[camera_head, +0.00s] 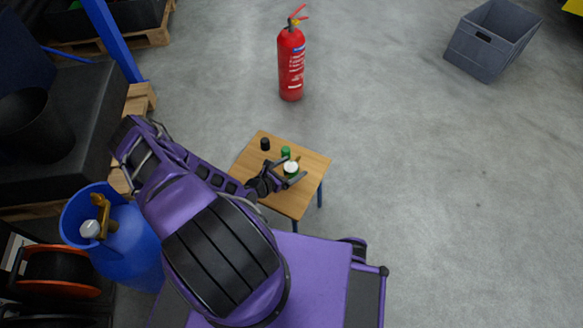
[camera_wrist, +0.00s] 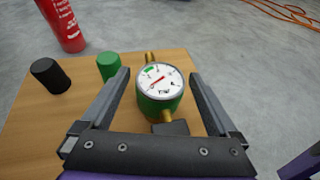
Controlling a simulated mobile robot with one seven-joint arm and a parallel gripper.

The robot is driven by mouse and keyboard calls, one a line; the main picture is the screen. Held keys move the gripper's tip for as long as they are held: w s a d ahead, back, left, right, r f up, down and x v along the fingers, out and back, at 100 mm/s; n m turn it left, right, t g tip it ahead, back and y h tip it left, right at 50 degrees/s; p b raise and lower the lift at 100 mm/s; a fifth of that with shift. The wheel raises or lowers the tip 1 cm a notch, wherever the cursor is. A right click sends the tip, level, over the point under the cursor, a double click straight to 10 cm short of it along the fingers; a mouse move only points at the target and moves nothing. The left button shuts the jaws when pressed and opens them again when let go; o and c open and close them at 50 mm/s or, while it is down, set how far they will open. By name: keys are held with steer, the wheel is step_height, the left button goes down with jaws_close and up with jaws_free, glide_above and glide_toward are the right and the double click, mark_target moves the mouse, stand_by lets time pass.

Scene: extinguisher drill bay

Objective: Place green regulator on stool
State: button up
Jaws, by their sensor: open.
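The green regulator (camera_wrist: 157,106) has a white round dial and brass fittings. In the wrist view it stands on the wooden stool top (camera_wrist: 40,125), between my gripper's open fingers (camera_wrist: 162,97), with a gap on each side. In the head view the regulator (camera_head: 291,170) is near the middle of the stool (camera_head: 300,200), and my gripper (camera_head: 287,174) reaches it from the left with fingers apart. I cannot tell whether the regulator's base fully touches the stool top.
A black cap-like piece (camera_head: 265,144) and a green one (camera_head: 285,152) stand on the stool behind the regulator. A red fire extinguisher (camera_head: 291,65) stands on the floor beyond. A grey crate (camera_head: 490,42) is at the upper right. A blue gas cylinder (camera_head: 130,245) is at left. The floor right of the stool is clear.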

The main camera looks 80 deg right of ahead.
steer(key=p+v, duration=0.1)
steer(key=v, duration=1.1)
steer(key=shift+p, duration=0.4)
